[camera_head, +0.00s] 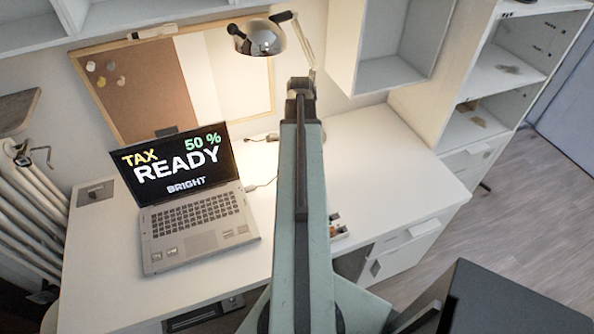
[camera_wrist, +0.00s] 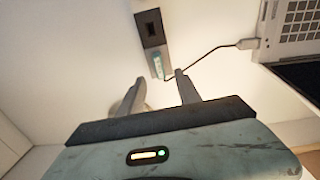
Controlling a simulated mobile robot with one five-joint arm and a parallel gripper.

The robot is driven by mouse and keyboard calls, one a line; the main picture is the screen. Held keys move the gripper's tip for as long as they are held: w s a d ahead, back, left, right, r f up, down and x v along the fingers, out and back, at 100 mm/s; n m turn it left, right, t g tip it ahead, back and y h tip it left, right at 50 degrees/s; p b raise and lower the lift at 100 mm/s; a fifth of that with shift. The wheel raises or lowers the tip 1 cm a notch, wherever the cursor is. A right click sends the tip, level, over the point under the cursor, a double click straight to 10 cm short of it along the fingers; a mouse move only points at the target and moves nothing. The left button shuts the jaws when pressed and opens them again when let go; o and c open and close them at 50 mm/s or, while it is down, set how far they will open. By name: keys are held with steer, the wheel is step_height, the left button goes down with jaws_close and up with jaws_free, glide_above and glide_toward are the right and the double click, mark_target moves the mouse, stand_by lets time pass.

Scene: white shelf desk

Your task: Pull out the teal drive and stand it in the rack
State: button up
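The small teal drive (camera_wrist: 157,66) sits at the near end of a grey hub (camera_wrist: 150,30) with a dark square on it, in the wrist view. My gripper (camera_wrist: 159,77) is open and empty. Its two fingertips lie on either side of the drive's near end in the picture; I cannot tell how far above it they are. In the head view my arm hides the drive, the hub and the fingertips. A small pale holder with dark and reddish parts (camera_head: 337,228) shows partly behind my arm on the desk; I cannot tell whether it is the rack.
The open laptop (camera_head: 200,215) stands left of my arm. A thin cable (camera_wrist: 205,55) runs from a pale plug by the laptop (camera_wrist: 295,25) towards the drive. The desk lamp (camera_head: 262,38) stands behind. The desk's right part (camera_head: 385,150) is clear.

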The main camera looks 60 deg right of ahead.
step_height(320, 180, down, 7)
steer(key=b, duration=0.5)
steer(key=shift+s+r+b, duration=0.1)
steer(key=shift+r+b, duration=0.05)
steer(key=shift+b, duration=0.2)
steer(key=shift+r, duration=0.2)
jaws_close()
